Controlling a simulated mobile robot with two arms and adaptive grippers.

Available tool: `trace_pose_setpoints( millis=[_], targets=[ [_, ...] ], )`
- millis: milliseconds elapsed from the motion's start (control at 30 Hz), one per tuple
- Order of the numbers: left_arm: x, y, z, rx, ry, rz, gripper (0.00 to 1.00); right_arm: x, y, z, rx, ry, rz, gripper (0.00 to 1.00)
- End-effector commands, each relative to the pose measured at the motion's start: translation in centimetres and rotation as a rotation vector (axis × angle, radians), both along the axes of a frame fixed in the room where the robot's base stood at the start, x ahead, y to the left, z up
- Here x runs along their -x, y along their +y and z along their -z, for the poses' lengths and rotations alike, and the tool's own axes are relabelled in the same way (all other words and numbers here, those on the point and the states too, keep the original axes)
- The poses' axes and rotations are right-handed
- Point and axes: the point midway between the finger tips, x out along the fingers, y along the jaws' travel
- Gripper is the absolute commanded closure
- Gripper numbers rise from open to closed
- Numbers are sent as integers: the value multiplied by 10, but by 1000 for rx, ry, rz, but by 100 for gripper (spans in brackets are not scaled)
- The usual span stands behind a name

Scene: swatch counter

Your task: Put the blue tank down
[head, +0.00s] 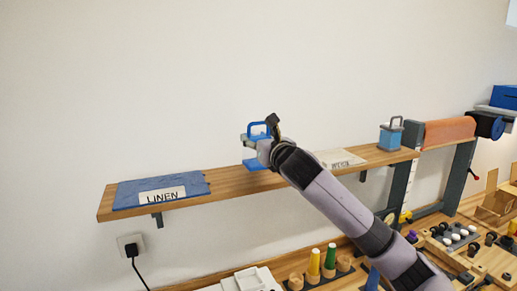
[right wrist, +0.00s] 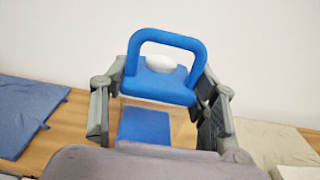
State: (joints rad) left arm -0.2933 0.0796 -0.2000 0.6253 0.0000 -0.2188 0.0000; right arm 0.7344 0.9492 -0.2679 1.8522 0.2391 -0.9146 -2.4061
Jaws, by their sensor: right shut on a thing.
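The blue tank (head: 258,128), with its blue loop handle, shows above the wooden shelf in the head view. In the right wrist view the tank (right wrist: 160,86) has a white round cap under the handle. My right gripper (head: 259,135) is shut on it, one finger on each side. My left gripper is out of view.
The shelf (head: 230,188) holds a blue cloth labelled LINEN (head: 135,192) at left and a pale labelled cloth (head: 340,158) right of my gripper. Another blue tank with a grey top (head: 390,138) stands at the right end, beside a frame with an orange roll (head: 450,132).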

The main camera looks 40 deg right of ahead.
Motion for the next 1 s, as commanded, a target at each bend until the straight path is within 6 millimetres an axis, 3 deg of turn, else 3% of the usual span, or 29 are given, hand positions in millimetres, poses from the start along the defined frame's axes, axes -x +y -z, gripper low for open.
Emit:
trace_pose_setpoints(
  millis=[233, 633, 667, 933, 1000],
  targets=[
    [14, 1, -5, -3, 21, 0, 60, 0, 1, 27, 0, 0, -2, 82],
    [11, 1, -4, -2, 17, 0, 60, 0, 0, 33, 1, -1, 0, 82],
    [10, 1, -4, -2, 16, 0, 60, 0, 0, 33, 0, 1, 0, 44],
    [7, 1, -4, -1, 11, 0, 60, 0, 0, 33, 0, 1, 0, 26],
    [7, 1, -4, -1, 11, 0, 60, 0, 0, 33, 0, 1, -1, 25]
  ],
)
